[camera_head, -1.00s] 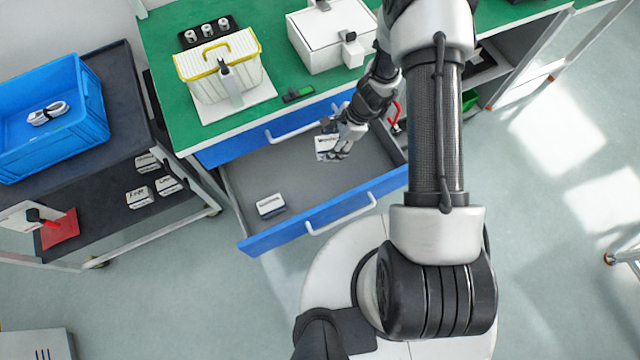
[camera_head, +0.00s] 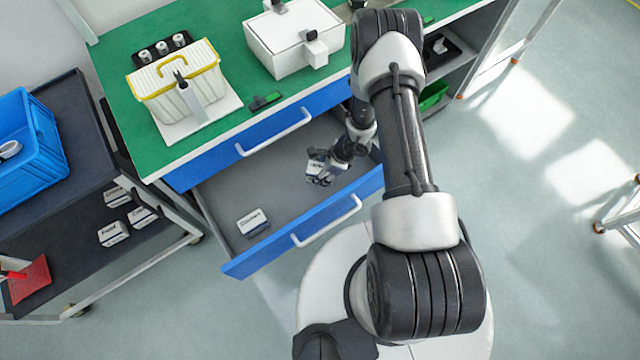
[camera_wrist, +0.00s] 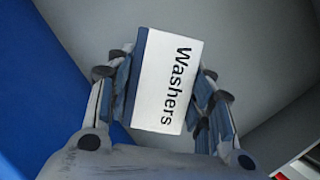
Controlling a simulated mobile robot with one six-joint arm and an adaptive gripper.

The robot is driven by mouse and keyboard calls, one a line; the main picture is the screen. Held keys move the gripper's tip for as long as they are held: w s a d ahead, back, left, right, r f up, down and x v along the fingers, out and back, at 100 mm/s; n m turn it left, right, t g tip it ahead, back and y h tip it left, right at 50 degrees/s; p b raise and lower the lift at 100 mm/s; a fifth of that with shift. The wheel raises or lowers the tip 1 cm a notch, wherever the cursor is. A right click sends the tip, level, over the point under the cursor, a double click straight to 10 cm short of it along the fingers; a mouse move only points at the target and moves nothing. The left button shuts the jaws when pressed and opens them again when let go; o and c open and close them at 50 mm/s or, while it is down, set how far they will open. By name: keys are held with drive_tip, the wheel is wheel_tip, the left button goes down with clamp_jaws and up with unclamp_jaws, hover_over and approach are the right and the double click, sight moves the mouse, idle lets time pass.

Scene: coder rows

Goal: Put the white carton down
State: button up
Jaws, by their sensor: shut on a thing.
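My gripper (camera_head: 319,176) is inside the open drawer (camera_head: 222,195), over its right part. In the wrist view, my gripper (camera_wrist: 167,98) is shut on a white carton (camera_wrist: 165,95) with a dark blue edge and the word "Washers". A finger lies along each side of the carton. I cannot tell whether the carton touches the drawer floor. A second white carton (camera_head: 252,221) lies apart in the drawer's front left.
The blue drawer front (camera_head: 300,222) bounds the near side, and grey floor is bare between the cartons. A green worktop (camera_head: 120,85) with a white box (camera_head: 290,45) and yellow-rimmed bin (camera_head: 180,85) stands behind. A dark cart (camera_head: 60,170) is left.

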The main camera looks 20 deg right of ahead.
drive_tip(key=shift+f+b, duration=1.25)
drive_tip(key=shift+f, duration=2.75)
drive_tip(key=shift+f, duration=0.2)
drive_tip(key=o, duration=1.2)
drive_tip(key=shift+r, duration=0.15)
drive_tip(key=p+v, duration=0.4)
drive_tip(key=v, duration=0.8)
drive_tip(key=shift+r, duration=0.15)
